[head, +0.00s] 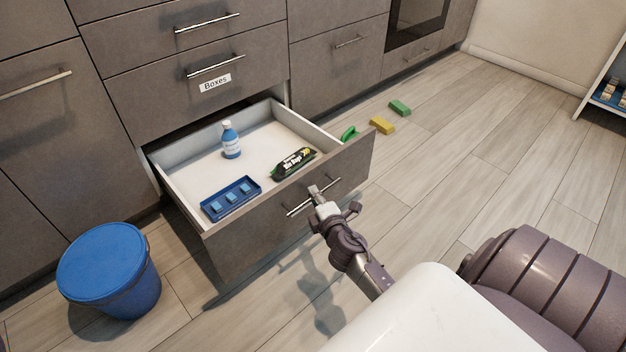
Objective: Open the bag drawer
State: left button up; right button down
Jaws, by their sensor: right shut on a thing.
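The bag drawer (265,230) is the grey bottom drawer below the one labelled "Boxes". It is pulled well out from the cabinet. Inside it are a blue and white bottle (231,140), a black roll of bin bags (293,164) and a blue tray (231,198) with light blue pieces. My right gripper (318,194) is at the drawer's metal bar handle (300,207), on the front panel, and is shut on it. My left gripper is not in view.
A blue bucket with a lid (105,268) stands on the floor left of the drawer. A green block (399,108), a yellow block (382,125) and a green item (349,133) lie on the floor to the right.

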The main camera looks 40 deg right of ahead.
jog(key=c, duration=1.2)
grip_release()
jog(key=v, duration=1.2)
